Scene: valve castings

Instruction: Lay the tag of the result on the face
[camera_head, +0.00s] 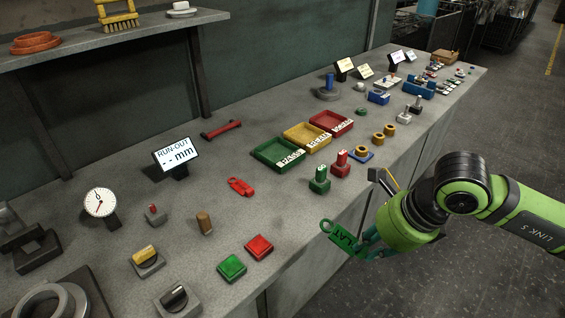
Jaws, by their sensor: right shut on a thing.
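My right gripper (366,243) is shut on a green tag (341,236) with dark lettering, of which "LAT" can be read. It holds the tag in the air by the bench's front edge. A red tag (241,186) lies on the bench, left of the coloured trays. A display (175,154) reads "RUN-OUT - - mm". A white dial gauge (100,202) stands left of it. A grey ring-shaped casting (38,303) is cut off at the lower left; its upper face is partly seen. My left gripper is not in view.
Green (262,153), yellow (300,134) and red (345,122) trays stand mid-bench. Green and red stamps (320,180) are near the edge.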

